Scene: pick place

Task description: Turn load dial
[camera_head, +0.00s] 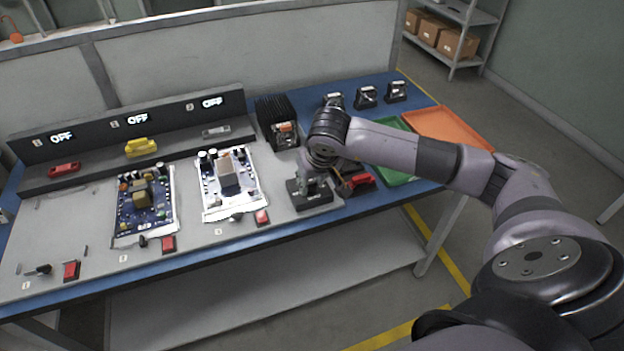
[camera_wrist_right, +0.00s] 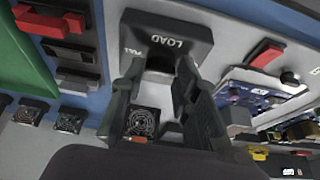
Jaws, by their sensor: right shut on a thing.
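The load dial's dark box, labelled LOAD (camera_wrist_right: 165,35), fills the top middle of the right wrist view. A "MAX"-like marking beside it is only partly readable. The black dial knob (camera_wrist_right: 160,65) sits between the two fingers of my right gripper (camera_wrist_right: 158,85), which is shut on it. In the head view the dial box (camera_head: 315,200) stands near the bench's front edge, and my right gripper (camera_head: 308,180) reaches down onto it from above. The knob is hidden there by the gripper. My left gripper is not in view.
Two circuit boards (camera_head: 145,203) (camera_head: 228,185) lie left of the dial, with red switches (camera_head: 168,244) in front. Three displays (camera_head: 137,118) read OFF. A black finned unit (camera_head: 277,122) stands behind. Green (camera_head: 392,178) and orange (camera_head: 455,128) trays lie right.

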